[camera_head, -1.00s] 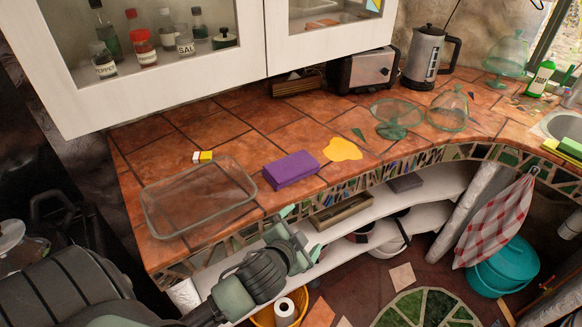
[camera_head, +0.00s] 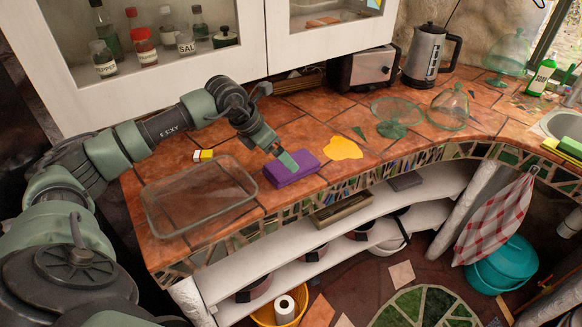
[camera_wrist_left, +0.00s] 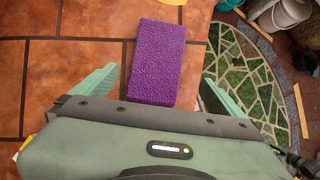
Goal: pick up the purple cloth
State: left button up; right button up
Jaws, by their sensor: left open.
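The purple cloth (camera_head: 291,170) is a folded block lying on the tiled counter, right of the glass dish. My left gripper (camera_head: 278,160) is above it, pointing down, its fingertips near the cloth's left part. In the left wrist view the cloth (camera_wrist_left: 156,62) lies ahead of and between the two spread green fingers of my left gripper (camera_wrist_left: 158,88). The gripper is open, with a gap on both sides of the cloth. I cannot tell the exact height above it. My right gripper is not in view.
An empty glass dish (camera_head: 160,232) stands left of the cloth. A yellow cloth (camera_head: 343,148) lies close on its right, and a small white and yellow block (camera_head: 203,155) behind the dish. A cabinet (camera_head: 170,100) overhangs the counter's back. The counter's front edge is close to the cloth.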

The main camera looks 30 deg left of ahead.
pick_arm(q)
jog(key=p+x, duration=0.2)
jog(key=x, duration=0.4)
jog(key=shift+w+a+f+p, duration=0.15)
jog(key=shift+w+p, duration=0.1)
jog(key=shift+p, duration=0.1)
jog(key=shift+w+f, duration=0.25)
jog(key=shift+f, duration=0.25)
jog(key=c, duration=1.4)
